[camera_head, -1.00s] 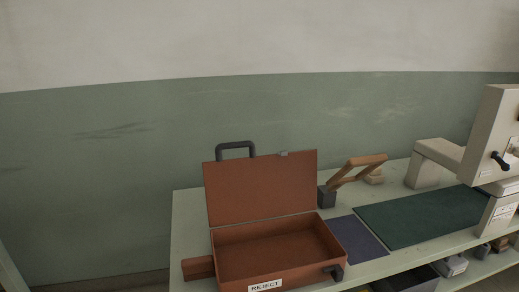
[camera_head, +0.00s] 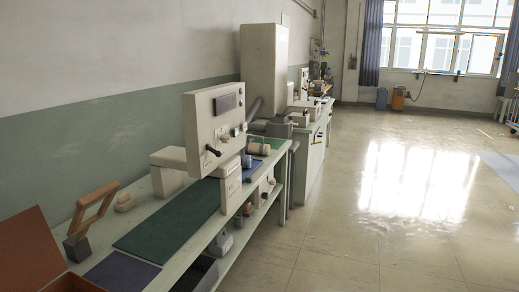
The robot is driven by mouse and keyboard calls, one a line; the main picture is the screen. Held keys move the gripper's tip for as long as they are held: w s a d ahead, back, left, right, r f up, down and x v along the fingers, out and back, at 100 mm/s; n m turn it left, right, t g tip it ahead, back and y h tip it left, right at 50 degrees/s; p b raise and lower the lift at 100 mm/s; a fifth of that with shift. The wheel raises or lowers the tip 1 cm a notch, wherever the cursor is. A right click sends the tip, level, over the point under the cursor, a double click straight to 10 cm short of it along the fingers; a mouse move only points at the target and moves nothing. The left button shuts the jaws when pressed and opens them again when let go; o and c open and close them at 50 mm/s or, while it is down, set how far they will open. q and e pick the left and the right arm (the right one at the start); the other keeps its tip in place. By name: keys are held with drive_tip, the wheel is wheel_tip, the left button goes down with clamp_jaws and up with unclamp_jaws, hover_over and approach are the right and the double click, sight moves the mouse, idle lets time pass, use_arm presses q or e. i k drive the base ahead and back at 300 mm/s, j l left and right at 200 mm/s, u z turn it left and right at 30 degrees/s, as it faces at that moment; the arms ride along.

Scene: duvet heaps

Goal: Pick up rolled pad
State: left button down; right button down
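I cannot make out a rolled pad for certain. A small pale roll-like object (camera_head: 253,148) lies on the bench just past the white machine (camera_head: 212,125), too small to identify. Flat mats lie on the bench: a green mat (camera_head: 172,222) and a dark blue mat (camera_head: 122,271). Neither of my grippers is in view.
The long pale bench (camera_head: 150,193) runs along the left wall, with an open reddish-brown case (camera_head: 32,255) at its near end and a wooden frame (camera_head: 92,212) behind the mats. A tall grey cabinet (camera_head: 264,65) stands farther on. The shiny floor (camera_head: 390,215) to the right is clear.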

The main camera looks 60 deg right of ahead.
sight(262, 149)
drive_tip(key=z, duration=2.05)
drive_tip(key=i+l+z, duration=0.35)
drive_tip(key=i, duration=0.15)
drive_tip(key=i+l+z, duration=0.1)
drive_tip(key=i+z, duration=0.25)
drive_tip(key=i, duration=0.2)
drive_tip(key=i+l+z, duration=0.15)
drive_tip(key=i, duration=1.3)
drive_tip(key=i+l+u, duration=0.1)
drive_tip(key=i+u, duration=0.4)
drive_tip(key=i+l+u, duration=1.4)
drive_tip(key=k+l, duration=0.05)
